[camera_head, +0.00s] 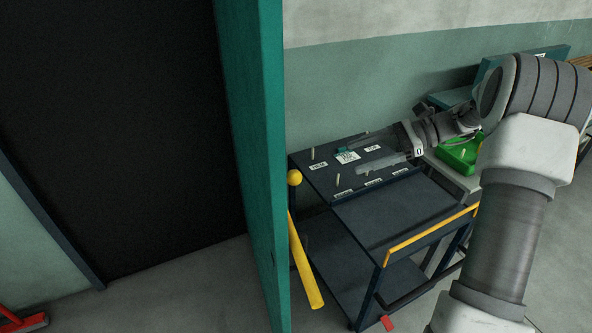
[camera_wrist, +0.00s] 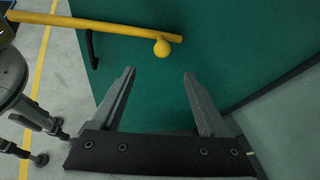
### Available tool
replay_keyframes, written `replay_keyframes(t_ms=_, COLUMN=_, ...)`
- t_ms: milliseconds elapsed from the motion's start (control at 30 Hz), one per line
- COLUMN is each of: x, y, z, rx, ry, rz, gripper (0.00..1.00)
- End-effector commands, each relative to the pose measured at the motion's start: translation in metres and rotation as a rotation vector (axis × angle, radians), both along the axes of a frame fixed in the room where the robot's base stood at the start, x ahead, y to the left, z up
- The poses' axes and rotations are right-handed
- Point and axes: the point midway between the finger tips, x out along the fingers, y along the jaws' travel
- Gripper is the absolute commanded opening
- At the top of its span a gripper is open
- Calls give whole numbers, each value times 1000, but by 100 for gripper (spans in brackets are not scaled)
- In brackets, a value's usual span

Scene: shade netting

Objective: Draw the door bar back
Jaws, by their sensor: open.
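The yellow door bar (camera_wrist: 110,28) runs across the green door panel (camera_wrist: 230,55) in the wrist view. A round yellow knob (camera_wrist: 162,48) sits near its right end. In the head view the door (camera_head: 250,150) is nearly edge-on; the bar (camera_head: 304,262) slants down beside its right edge, with the knob (camera_head: 294,178) higher up. My gripper (camera_wrist: 158,74) is open and empty, the knob just beyond and roughly between its fingertips, with no contact visible. My gripper also shows in the head view (camera_head: 350,160), right of the knob, above a dark trolley.
The dark trolley (camera_head: 352,221) has labels, small upright pegs and a yellow handle (camera_head: 430,234). A green tray (camera_head: 456,165) stands behind it. A dark doorway (camera_head: 110,130) is left of the door. A red object (camera_head: 22,322) lies on the floor. A black bracket (camera_wrist: 91,48) is under the bar.

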Motion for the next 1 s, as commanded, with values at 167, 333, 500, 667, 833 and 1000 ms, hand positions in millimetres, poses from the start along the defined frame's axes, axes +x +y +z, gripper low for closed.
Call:
replay_keyframes(t_ms=167, x=3, y=1, z=-6, rx=21, ry=11, rz=-10, gripper=78)
replay_keyframes(t_ms=333, x=4, y=23, z=-13, rx=21, ry=12, rz=-8, gripper=78)
replay_keyframes(t_ms=500, x=5, y=58, z=-27, rx=20, ry=13, rz=-7, gripper=78)
replay_keyframes(t_ms=667, x=7, y=90, z=-40, rx=20, ry=13, rz=-7, gripper=78)
replay_keyframes(t_ms=833, x=8, y=123, z=-54, rx=19, ry=12, rz=-6, gripper=78)
replay_keyframes(t_ms=1000, x=10, y=145, z=-63, rx=19, ry=11, rz=-8, gripper=78)
